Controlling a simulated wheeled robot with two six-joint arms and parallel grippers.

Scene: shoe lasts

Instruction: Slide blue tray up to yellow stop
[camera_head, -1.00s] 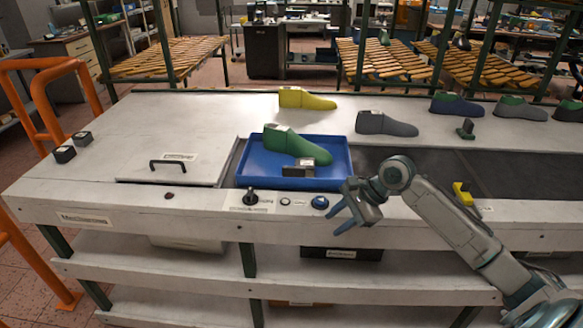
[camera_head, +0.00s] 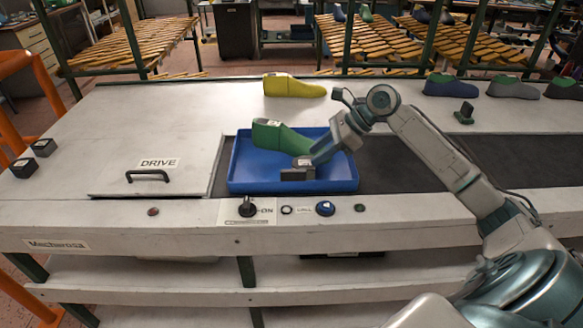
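The blue tray (camera_head: 245,184) lies flat on the dark belt strip, beside the drive cover. In it are a green shoe last (camera_head: 280,138) and a dark block (camera_head: 298,173). My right gripper (camera_head: 316,158) reaches from the right over the tray, its tips just above or beside the dark block. I cannot tell whether it touches the block or the tray, or how far the fingers are apart. The yellow stop is not visible now; my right arm crosses the belt further right. My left gripper is not in view.
A yellow last (camera_head: 294,86) stands behind the tray; several other lasts line the back right. The dark belt (camera_head: 400,168) shows bare right of the tray. The drive cover (camera_head: 165,165) with a black handle lies left. A switch (camera_head: 247,207) and buttons sit on the front edge.

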